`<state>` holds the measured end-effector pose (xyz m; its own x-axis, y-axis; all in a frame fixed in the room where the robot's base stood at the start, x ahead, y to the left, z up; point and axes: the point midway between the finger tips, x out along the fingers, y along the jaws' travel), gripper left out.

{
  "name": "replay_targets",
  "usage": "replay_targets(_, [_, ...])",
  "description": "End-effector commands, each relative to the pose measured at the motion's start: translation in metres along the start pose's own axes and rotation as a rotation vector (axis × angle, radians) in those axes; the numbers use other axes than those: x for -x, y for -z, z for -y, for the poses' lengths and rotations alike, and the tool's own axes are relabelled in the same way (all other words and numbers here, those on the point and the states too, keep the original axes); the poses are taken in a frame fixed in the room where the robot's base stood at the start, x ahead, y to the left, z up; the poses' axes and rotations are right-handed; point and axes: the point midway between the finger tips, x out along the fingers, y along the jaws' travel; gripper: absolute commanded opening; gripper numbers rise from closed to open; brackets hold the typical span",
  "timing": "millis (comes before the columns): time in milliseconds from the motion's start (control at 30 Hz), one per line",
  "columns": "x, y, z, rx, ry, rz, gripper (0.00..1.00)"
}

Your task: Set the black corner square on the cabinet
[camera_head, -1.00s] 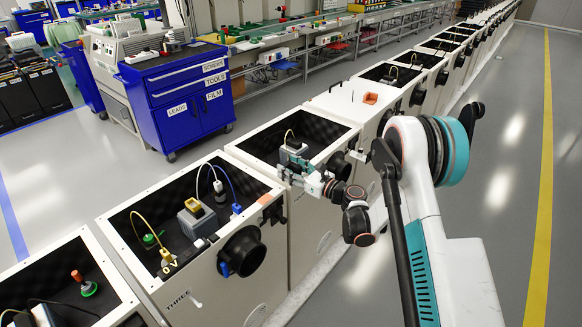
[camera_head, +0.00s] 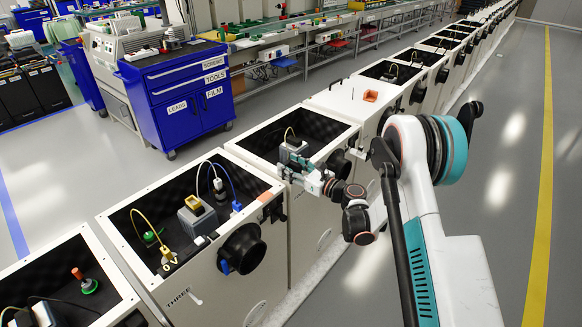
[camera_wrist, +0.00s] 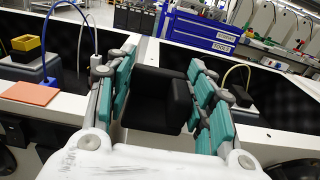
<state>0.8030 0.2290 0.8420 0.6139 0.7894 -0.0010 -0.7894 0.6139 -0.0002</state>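The black corner square (camera_wrist: 158,98) shows in the wrist view as a dark, angled block between the teal finger pads. My gripper (camera_wrist: 160,92) has a pad against each side of it, and they look closed on it. In the head view my gripper (camera_head: 301,166) is over the near rim of a white open-topped cabinet (camera_head: 245,142), close to a grey box (camera_head: 291,151). The black piece is hard to make out there. It covers part of the pale rim in the wrist view, so I cannot tell whether its underside touches the cabinet.
The adjoining open cabinet (camera_head: 112,214) holds a grey box with a yellow top (camera_head: 197,214) and cables. An orange pad (camera_wrist: 29,93) lies on its rim. A closed white top (camera_head: 345,99) with an orange piece (camera_head: 370,96) is farther along. A blue drawer cart (camera_head: 180,100) stands behind.

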Motion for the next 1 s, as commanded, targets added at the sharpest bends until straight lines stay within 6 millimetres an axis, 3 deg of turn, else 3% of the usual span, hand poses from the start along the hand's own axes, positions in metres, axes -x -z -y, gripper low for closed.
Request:
replay_targets(33, [0.000, 0.000, 0.000, 0.000, 0.000, 0.000, 0.58])
replay_targets(100, [0.000, 0.000, 0.000, 0.000, 0.000, 0.000, 0.72])
replay_targets(567, [0.007, 0.000, 0.000, 0.000, 0.001, 0.000, 0.72])
replay_targets(1000, [0.088, 0.000, 0.001, 0.000, 0.003, 0.000, 0.72])
